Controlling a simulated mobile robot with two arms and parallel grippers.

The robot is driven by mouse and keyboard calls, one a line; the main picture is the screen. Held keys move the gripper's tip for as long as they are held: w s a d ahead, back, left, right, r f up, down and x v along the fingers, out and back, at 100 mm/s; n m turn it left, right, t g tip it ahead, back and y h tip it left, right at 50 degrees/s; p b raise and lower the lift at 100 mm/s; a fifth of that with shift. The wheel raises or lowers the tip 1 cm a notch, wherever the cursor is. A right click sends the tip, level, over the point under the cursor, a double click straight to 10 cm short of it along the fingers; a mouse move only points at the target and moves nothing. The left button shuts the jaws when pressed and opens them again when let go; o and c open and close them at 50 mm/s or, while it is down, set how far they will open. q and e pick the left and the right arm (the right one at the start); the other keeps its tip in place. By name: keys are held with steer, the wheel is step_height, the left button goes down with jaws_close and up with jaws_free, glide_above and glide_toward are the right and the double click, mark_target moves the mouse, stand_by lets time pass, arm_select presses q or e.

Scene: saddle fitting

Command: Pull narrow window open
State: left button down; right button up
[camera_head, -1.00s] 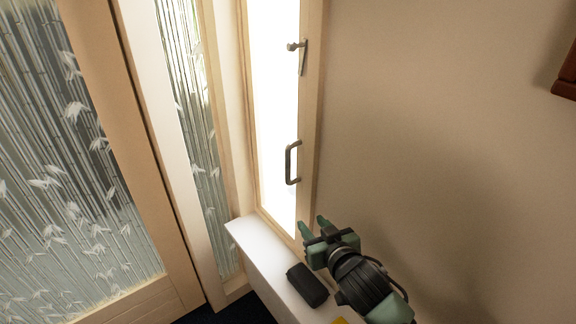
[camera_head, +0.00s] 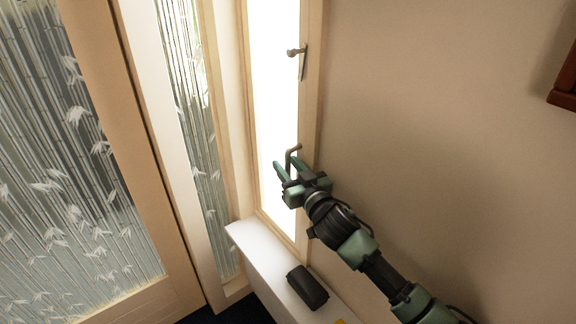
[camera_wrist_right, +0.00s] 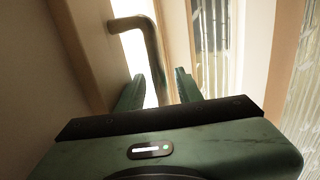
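The narrow window (camera_head: 274,90) has a bright pane in a pale wood frame and looks closed. A metal bar handle (camera_head: 291,151) sits low on its right side, its lower part hidden by my gripper in the head view. My right gripper (camera_head: 289,166) is at the handle with its fingers open. In the right wrist view the handle (camera_wrist_right: 153,58) runs down between the two open fingers (camera_wrist_right: 158,86); I cannot tell whether they touch it. A metal latch (camera_head: 297,52) is higher on the frame. My left gripper is not in view.
A white ledge (camera_head: 257,248) runs below the window, with a dark case (camera_head: 307,287) and a yellow item (camera_head: 341,321) on it. A bamboo-patterned glass door (camera_head: 70,150) is at the left. A plain wall (camera_head: 430,120) is at the right, with a dark red-brown object (camera_head: 566,92).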

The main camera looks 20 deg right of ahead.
jaws_close()
stand_by(1.4)
